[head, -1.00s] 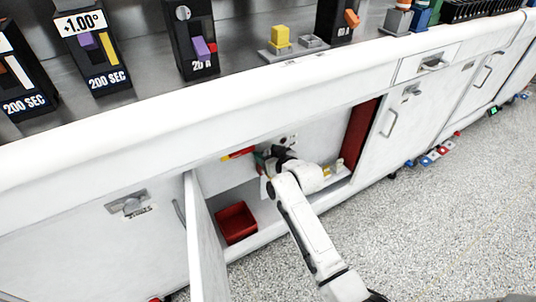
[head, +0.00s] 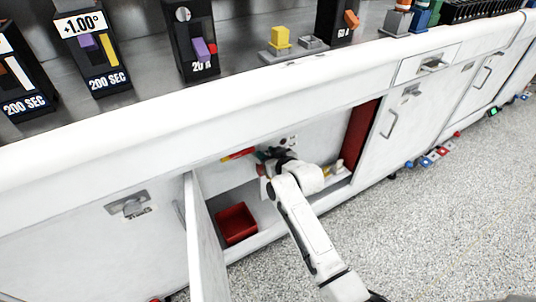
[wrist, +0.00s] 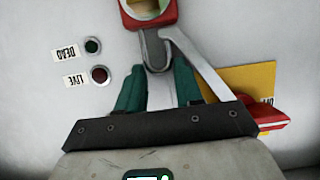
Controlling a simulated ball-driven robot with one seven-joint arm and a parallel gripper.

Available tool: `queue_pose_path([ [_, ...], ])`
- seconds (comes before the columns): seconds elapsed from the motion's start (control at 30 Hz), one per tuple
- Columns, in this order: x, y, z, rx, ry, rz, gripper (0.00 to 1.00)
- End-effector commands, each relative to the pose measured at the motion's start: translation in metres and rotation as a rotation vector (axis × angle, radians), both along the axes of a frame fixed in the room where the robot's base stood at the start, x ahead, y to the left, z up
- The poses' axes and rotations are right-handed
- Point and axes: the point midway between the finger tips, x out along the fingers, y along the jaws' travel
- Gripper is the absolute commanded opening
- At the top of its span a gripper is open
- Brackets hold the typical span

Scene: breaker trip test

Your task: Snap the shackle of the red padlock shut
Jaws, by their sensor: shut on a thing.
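The red padlock (wrist: 150,12) is at the top edge of the wrist view, partly cut off, with a pale yellowish patch on its face. Its grey shackle (wrist: 153,52) runs from the body toward my gripper; a light grey bar (wrist: 198,66) slants off beside it. My gripper (wrist: 159,78) has its green fingers close on either side of a grey part, apparently the shackle. The exact contact is partly hidden. In the head view my gripper (head: 272,160) is inside the open cabinet, and the padlock is hard to make out there.
A red handle (wrist: 270,117) on a yellow plate (wrist: 250,80) is right of my gripper. In the head view a red bin (head: 236,223) stands on the cabinet floor near the open door (head: 205,245).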

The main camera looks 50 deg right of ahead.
Motion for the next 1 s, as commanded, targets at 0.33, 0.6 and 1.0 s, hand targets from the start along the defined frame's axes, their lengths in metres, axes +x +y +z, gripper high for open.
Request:
queue_pose_path([
  [0.33,0.000,0.000,-0.021,0.000,0.001,0.000,0.00],
  [0.6,0.000,0.000,-0.022,0.002,0.003,0.001,0.48],
  [1.0,-0.001,0.000,-0.020,0.000,0.001,0.000,0.62],
])
